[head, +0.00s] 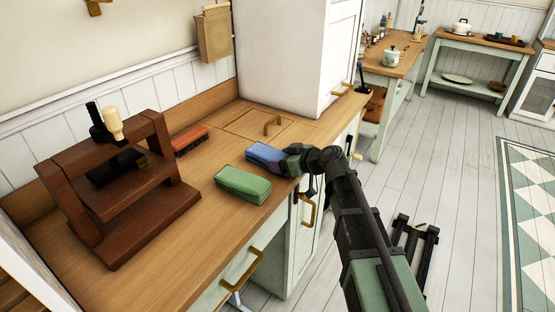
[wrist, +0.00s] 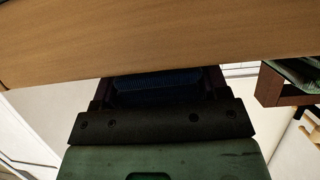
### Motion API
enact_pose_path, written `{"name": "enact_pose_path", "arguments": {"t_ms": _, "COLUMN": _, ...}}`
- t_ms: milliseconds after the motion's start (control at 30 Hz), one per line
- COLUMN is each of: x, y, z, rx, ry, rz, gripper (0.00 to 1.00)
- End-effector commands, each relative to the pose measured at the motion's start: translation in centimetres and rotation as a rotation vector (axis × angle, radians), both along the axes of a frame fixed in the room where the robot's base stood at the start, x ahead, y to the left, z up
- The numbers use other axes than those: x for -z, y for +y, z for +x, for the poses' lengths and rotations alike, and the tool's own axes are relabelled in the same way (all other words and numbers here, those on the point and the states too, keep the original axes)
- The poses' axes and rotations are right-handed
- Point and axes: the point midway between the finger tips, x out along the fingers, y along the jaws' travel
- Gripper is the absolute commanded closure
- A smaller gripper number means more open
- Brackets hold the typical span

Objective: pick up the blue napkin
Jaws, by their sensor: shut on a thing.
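The blue napkin (head: 264,155) is a folded blue bundle at the wooden counter's front part in the head view. My gripper (head: 290,159) reaches it from the right and is shut on its right end. Whether the napkin touches the counter or is slightly raised I cannot tell. In the wrist view a dark blue ribbed surface (wrist: 155,88) shows between my gripper's fingers (wrist: 158,96), in deep shade. A folded green napkin (head: 243,184) lies just in front of the blue one, apart from my gripper.
A dark wooden stand (head: 125,190) with utensils is at the left. A white cabinet (head: 290,55) rises behind. Drawer handles (head: 242,268) stick out along the counter's front edge.

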Motion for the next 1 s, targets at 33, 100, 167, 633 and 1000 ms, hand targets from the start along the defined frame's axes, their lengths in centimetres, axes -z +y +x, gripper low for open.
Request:
{"name": "enact_pose_path", "arguments": {"t_ms": 33, "x": -0.5, "y": 0.0, "z": 0.0, "rx": 0.0, "ry": 0.0, "rz": 0.0, "gripper": 0.58}}
{"name": "enact_pose_path", "arguments": {"t_ms": 100, "x": -1.2, "y": 0.0, "z": 0.0, "rx": 0.0, "ry": 0.0, "rz": 0.0, "gripper": 0.58}}
{"name": "enact_pose_path", "arguments": {"t_ms": 167, "x": -2.0, "y": 0.0, "z": 0.0, "rx": 0.0, "ry": 0.0, "rz": 0.0, "gripper": 0.58}}
{"name": "enact_pose_path", "arguments": {"t_ms": 633, "x": -17.0, "y": 0.0, "z": 0.0, "rx": 0.0, "ry": 0.0, "rz": 0.0, "gripper": 0.58}}
{"name": "enact_pose_path", "arguments": {"t_ms": 1000, "x": -19.9, "y": 0.0, "z": 0.0, "rx": 0.0, "ry": 0.0, "rz": 0.0, "gripper": 0.58}}
